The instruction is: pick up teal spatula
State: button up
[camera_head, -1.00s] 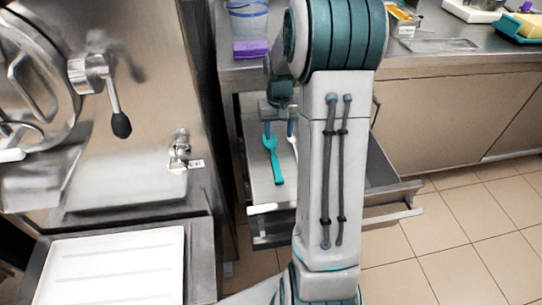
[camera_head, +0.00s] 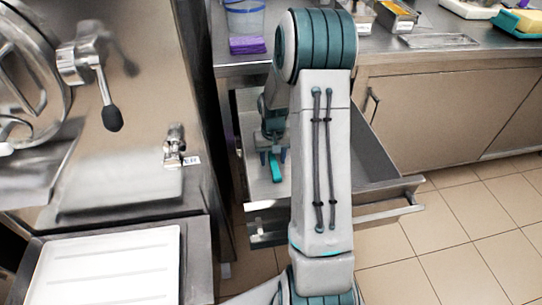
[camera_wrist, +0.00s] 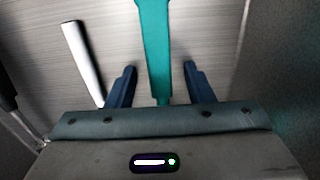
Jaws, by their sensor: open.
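The teal spatula (camera_wrist: 155,45) lies on the metal floor of an open drawer (camera_wrist: 215,25). In the wrist view it runs between the two blue fingers of my gripper (camera_wrist: 159,84), which are apart with a gap on either side of it. In the head view only a short part of the spatula (camera_head: 275,168) shows below my gripper (camera_head: 270,154); my arm hides the rest. I cannot tell the exact height of the fingers above the drawer floor.
A white-handled utensil (camera_wrist: 83,62) lies left of the spatula in the drawer. Drawer walls stand close on both sides. A purple sponge stack (camera_head: 247,45) sits on the counter above. A large steel machine (camera_head: 130,130) stands left of the drawer.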

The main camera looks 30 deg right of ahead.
grip_shut()
